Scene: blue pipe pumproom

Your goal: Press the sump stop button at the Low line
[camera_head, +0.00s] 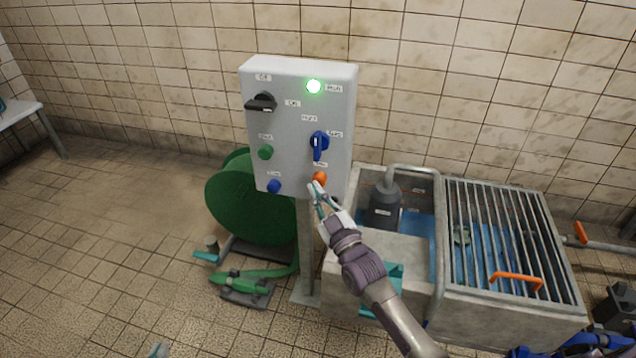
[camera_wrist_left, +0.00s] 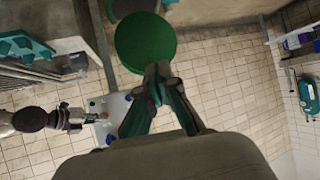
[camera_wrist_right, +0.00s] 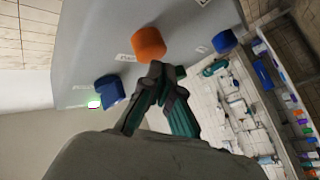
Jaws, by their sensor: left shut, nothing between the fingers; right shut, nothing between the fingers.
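The grey control panel (camera_head: 300,120) stands on a post in the head view. Its orange button (camera_head: 320,178) is at the lower right and also shows in the right wrist view (camera_wrist_right: 148,43). My right gripper (camera_head: 314,187) is shut and empty, its tips right at the button's lower edge; I cannot tell if they touch. The sump pit (camera_head: 385,250) holds blue water (camera_head: 418,232) and a dark pump (camera_head: 383,208). Small labels in it are too small to read. My left gripper (camera_wrist_left: 157,68) is shut and empty, away from the panel.
The panel also has a lit green lamp (camera_head: 313,87), black switch (camera_head: 261,103), blue selector (camera_head: 319,143), green button (camera_head: 265,152) and blue button (camera_head: 274,186). A green hose reel (camera_head: 235,205) stands behind left. A grate (camera_head: 505,230) lies right.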

